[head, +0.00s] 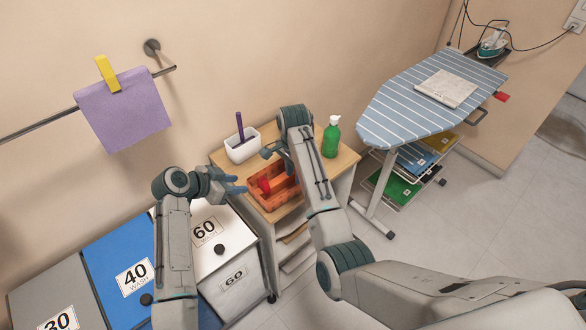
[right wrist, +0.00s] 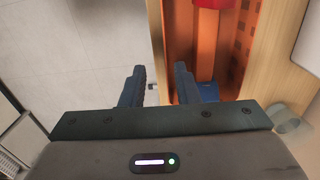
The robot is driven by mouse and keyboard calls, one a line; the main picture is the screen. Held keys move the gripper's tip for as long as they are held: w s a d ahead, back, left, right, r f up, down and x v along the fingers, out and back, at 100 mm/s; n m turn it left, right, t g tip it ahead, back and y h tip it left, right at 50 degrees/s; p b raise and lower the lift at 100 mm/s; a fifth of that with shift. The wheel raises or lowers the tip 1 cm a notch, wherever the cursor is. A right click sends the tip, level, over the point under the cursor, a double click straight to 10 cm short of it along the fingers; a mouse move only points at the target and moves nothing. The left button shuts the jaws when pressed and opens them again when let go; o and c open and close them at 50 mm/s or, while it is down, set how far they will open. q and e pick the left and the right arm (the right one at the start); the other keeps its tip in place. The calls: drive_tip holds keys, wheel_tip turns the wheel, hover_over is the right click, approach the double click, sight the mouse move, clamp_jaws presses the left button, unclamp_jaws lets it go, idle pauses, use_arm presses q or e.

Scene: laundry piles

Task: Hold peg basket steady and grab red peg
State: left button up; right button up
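The orange peg basket (head: 286,197) sits on the wooden top of a small cabinet. A red peg (head: 264,185) lies in it at the left side. My left gripper (head: 240,184) is open just left of the basket, apart from it as far as I can tell. My right gripper (head: 264,153) is over the basket's back left area, and its arm hides part of the basket. In the right wrist view its fingers (right wrist: 158,80) are apart and empty. The basket (right wrist: 242,35) and a red part of the peg (right wrist: 208,4) show beyond the right finger there.
A white container (head: 243,151) with a purple-handled item and a green bottle (head: 331,137) stand on the cabinet top (head: 347,158). Laundry bins (head: 215,240) stand left. A yellow peg (head: 108,73) clips a purple cloth (head: 125,110) to a rail. An ironing board (head: 410,95) stands right.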

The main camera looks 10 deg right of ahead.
sight(293, 197)
drive_tip(key=shift+w+a+r, duration=0.1)
drive_tip(key=shift+w+r, duration=0.15)
drive_tip(key=shift+r, duration=0.05)
wheel_tip(293, 197, down, 10)
drive_tip(key=shift+f, duration=0.25)
clamp_jaws()
idle(0.5)
